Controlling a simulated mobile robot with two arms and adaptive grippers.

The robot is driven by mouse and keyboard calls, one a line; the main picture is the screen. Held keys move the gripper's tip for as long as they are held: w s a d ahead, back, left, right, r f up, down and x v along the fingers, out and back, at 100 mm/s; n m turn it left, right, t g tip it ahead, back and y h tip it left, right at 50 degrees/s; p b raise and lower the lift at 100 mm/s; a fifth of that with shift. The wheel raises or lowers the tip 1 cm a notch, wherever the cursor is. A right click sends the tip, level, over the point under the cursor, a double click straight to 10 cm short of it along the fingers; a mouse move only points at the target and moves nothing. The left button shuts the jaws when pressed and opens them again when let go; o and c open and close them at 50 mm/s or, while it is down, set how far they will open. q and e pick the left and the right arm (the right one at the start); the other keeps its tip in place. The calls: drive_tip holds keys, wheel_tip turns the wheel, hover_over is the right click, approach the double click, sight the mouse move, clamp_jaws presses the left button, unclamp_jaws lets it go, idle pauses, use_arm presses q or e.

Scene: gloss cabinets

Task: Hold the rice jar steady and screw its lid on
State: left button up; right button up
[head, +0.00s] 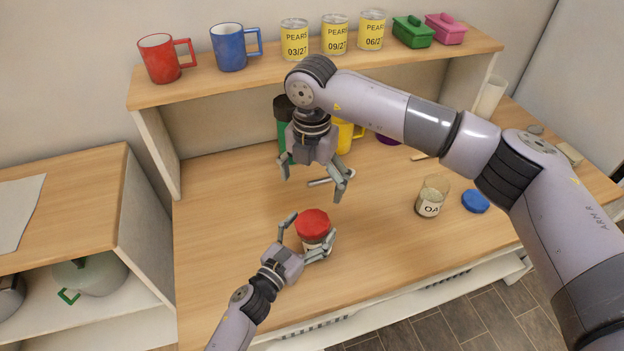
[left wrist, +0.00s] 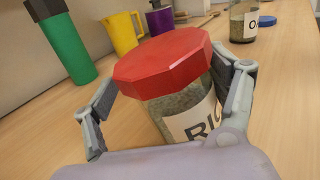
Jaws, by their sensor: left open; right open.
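The rice jar (left wrist: 188,112) stands upright on the wooden worktop, a clear jar with a white label. Its red lid (head: 312,223) sits on top of the jar; the lid also shows in the left wrist view (left wrist: 163,64). I cannot tell how tightly it is seated. My left gripper (head: 303,236) is open, with its fingers on either side of the jar; contact is not clear. My right gripper (head: 313,187) is open and empty, above the worktop behind the red lid.
An oat jar (head: 432,196) without a lid and a blue lid (head: 475,201) lie to the right. A green container (left wrist: 62,42) and a yellow mug (left wrist: 122,32) stand behind. The shelf (head: 220,82) above holds mugs, cans and small boxes. The front left worktop is clear.

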use_arm(q)
wheel_tip(320, 180, up, 9)
drive_tip(key=shift+r, duration=0.15)
idle(0.8)
